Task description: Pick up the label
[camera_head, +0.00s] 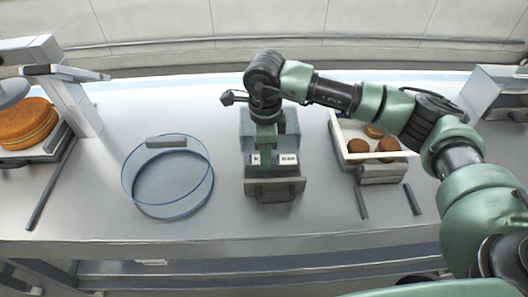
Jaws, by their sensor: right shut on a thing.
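The label (289,159) is a small white piece with dark print, upright at the front of a grey dispenser-like box (273,188) in the middle of the table. My right gripper (265,158) points down at it from above and is shut on it. The green fingers cover the label's middle, so white shows on both sides of them. I cannot tell whether the label still touches the box. My left gripper is not in view.
A clear round container (172,205) stands left of the box. A white tray (377,155) with brown rounds is to the right. A machine with a large filled round (27,123) is at far left. Dark bars (361,202) lie near the front right.

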